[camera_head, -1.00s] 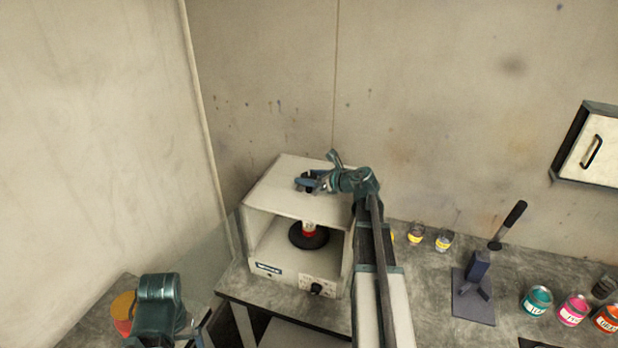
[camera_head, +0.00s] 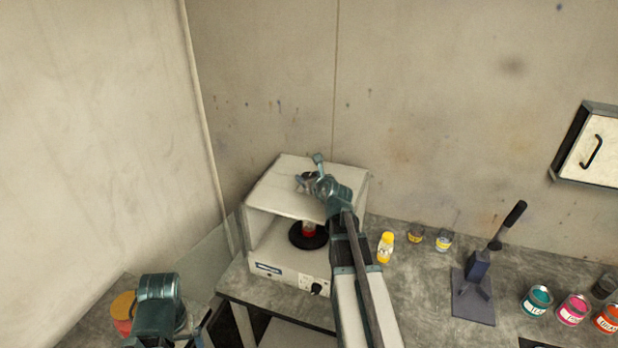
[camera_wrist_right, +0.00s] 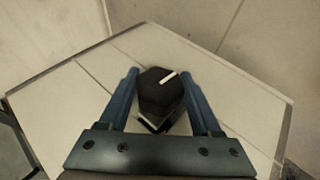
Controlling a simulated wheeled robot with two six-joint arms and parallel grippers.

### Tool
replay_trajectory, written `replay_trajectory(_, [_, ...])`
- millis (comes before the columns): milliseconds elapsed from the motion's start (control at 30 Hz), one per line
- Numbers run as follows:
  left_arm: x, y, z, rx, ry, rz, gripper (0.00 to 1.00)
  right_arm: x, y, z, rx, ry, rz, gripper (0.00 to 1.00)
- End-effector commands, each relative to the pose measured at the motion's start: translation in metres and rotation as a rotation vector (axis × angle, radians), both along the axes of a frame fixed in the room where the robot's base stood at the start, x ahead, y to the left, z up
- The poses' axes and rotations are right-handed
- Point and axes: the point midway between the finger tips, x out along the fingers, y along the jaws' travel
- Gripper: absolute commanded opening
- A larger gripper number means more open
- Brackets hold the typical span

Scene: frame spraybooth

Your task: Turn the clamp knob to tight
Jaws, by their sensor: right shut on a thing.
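The black clamp knob (camera_wrist_right: 158,92) with a white pointer line stands on the pale top of the box-shaped machine (camera_head: 285,168). In the right wrist view its line points up and to the right. My right gripper (camera_head: 304,182) is over the machine's top; in the right wrist view its two blue fingers (camera_wrist_right: 160,88) are on either side of the knob, shut on it. In the head view the gripper mostly hides the knob. A red can (camera_head: 309,231) stands on a dark round plate inside the machine. Of my left arm only a link shows; its fingers are not visible.
A yellow bottle (camera_head: 386,247) and two small jars stand on the bench right of the machine. Further right are a lever press (camera_head: 478,275) and several paint cans (camera_head: 537,300). A wall cabinet (camera_head: 590,145) hangs at the right. A small dial (camera_head: 316,288) is on the machine's front.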

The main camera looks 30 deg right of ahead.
Motion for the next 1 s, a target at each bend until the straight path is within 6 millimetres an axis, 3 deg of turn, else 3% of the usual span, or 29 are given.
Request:
replay_trajectory(833, [0.0000,0.0000,-0.0001,0.000,0.000,0.000,0.95,-0.0004,0.0002,-0.0009,0.002,0.004,-0.082,0.10])
replay_trajectory(867, [0.0000,0.0000,-0.0001,0.000,0.000,0.000,0.95,-0.0004,0.0002,-0.0009,0.002,0.004,-0.082,0.69])
replay_trajectory(1000, [0.0000,0.0000,-0.0001,0.000,0.000,0.000,0.95,-0.0004,0.0002,-0.0008,0.002,0.003,-0.082,0.94])
